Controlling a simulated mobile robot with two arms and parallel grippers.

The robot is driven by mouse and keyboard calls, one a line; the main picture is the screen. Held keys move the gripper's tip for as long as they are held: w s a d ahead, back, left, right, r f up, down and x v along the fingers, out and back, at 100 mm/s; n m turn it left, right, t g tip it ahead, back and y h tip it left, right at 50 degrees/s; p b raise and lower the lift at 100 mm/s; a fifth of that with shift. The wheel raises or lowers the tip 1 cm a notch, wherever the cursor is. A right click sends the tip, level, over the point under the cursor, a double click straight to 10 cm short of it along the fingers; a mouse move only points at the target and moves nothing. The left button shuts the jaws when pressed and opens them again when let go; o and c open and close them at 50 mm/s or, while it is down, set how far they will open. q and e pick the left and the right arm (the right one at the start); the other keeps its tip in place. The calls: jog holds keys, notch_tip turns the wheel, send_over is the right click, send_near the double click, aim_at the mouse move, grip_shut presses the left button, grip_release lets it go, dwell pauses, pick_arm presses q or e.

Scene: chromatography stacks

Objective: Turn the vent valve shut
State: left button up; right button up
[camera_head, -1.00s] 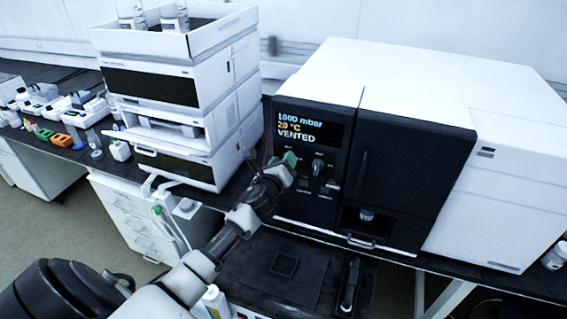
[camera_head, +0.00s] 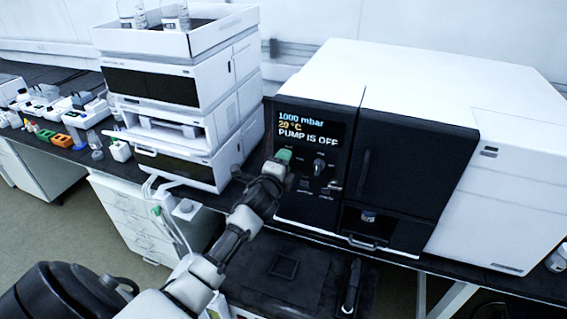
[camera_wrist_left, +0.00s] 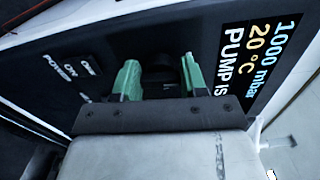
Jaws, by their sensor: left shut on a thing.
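The black front panel (camera_head: 342,167) of the white vacuum oven-like instrument carries a display (camera_head: 308,131) reading 1000 mbar, 20 °C and PUMP IS OFF. My left gripper (camera_head: 284,156), with green fingertips, is at the panel just below the display's left end. In the left wrist view its two green fingers (camera_wrist_left: 160,80) stand either side of a dark knob (camera_wrist_left: 159,76), which I take to be the vent valve. The gripper is shut on it. The head view hides this knob behind the gripper. My right gripper is not in view.
Another knob (camera_head: 319,165) sits on the panel just right of my gripper. A dark door (camera_head: 402,165) is further right. The white stacked instrument (camera_head: 178,95) stands close on the left. A black flat-topped unit (camera_head: 270,275) lies below my forearm.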

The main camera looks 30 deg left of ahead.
pick_arm(q)
jog(key=shift+n, duration=0.7)
jog(key=o, duration=0.9)
jog(key=shift+b+v, duration=1.2)
jog(key=shift+v, duration=4.25)
jog(key=shift+d, duration=0.1)
